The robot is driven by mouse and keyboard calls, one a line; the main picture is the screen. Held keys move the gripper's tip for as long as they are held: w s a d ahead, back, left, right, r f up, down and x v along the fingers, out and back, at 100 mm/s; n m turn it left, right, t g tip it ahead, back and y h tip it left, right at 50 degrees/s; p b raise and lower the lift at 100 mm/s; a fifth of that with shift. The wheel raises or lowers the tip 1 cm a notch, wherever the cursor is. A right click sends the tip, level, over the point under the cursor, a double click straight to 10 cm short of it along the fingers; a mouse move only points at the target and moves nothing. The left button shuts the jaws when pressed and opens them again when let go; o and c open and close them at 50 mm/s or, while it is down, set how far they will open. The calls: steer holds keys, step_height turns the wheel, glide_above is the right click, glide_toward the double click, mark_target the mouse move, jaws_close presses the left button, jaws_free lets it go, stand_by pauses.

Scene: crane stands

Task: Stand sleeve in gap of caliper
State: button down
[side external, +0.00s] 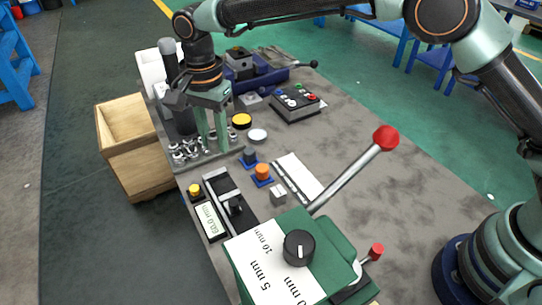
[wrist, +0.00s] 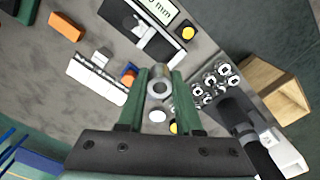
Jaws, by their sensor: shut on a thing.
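My gripper (side external: 212,132) has two green fingers and hangs over the far left of the bench. In the wrist view, my gripper (wrist: 158,95) is shut on a grey metal sleeve (wrist: 160,87), whose round open end faces the camera. In the side view the fingers largely hide the sleeve. The caliper (side external: 222,184), a dark body with a grey slide and a display reading about 60.0 mm (side external: 210,221), lies on the bench nearer the side camera, apart from my gripper. The caliper (wrist: 150,38) also shows at the top of the wrist view.
A tray of several metal parts (side external: 186,152) lies beside my gripper. Blue bases with a dark and an orange cylinder (side external: 262,172), a white block (side external: 278,194) and a white strip (side external: 298,177) stand near the caliper. A green box (side external: 290,262) with a red-knobbed lever (side external: 385,138) is in front.

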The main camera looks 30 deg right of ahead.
mark_target(224, 188)
step_height(224, 188, down, 12)
steer(key=shift+r, duration=0.1)
stand_by(0.4)
steer(key=c, duration=0.9)
jaws_free()
steer(key=shift+f, duration=0.2)
steer(key=shift+o, duration=0.2)
